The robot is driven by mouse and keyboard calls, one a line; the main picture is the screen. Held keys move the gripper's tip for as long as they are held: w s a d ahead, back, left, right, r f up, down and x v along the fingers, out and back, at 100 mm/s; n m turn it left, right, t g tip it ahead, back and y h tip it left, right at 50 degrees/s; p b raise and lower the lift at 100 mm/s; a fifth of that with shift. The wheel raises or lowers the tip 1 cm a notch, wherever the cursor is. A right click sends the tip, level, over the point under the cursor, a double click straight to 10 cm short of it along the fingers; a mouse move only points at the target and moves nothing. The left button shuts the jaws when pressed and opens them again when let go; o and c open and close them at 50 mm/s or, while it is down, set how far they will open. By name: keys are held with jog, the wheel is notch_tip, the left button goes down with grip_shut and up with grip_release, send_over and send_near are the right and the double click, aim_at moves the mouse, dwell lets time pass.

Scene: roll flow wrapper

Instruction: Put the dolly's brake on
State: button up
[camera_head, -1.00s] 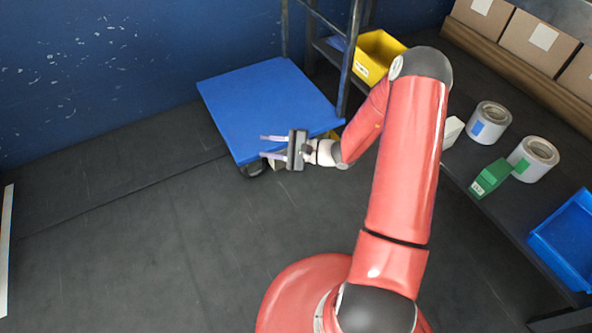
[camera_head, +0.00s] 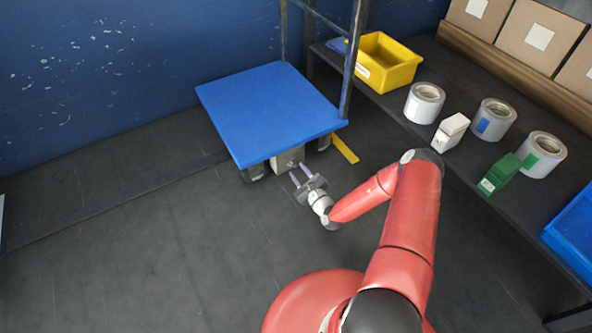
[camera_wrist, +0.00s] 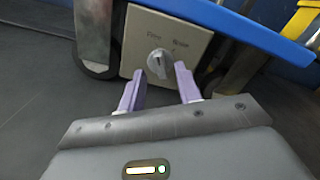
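The dolly (camera_head: 268,108) has a blue flat top and stands by the blue wall, with dark wheels under it. A beige brake panel (camera_head: 288,160) faces me under its near edge. My gripper (camera_head: 302,176) is in front of the panel, low near the floor.
A yellow strip (camera_head: 345,148) lies right of the dolly. A dark shelf (camera_head: 400,105) on the right holds a yellow bin (camera_head: 388,62), several tape rolls, a white box (camera_head: 451,132) and a green box (camera_head: 500,174). The floor at left is clear.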

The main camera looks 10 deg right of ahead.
aim_at(293, 164)
jog(key=shift+x, duration=1.4)
grip_shut()
jog(key=m+p, duration=0.1)
jog(key=m, duration=0.4)
jog(key=shift+d+r+m+p, duration=0.1)
jog(key=shift+d+m+p, duration=0.05)
jog(key=shift+m+p, duration=0.2)
jog(key=m+p, duration=0.1)
jog(key=m, duration=0.5)
jog(key=shift+d, duration=0.1)
jog(key=shift+m, duration=0.25)
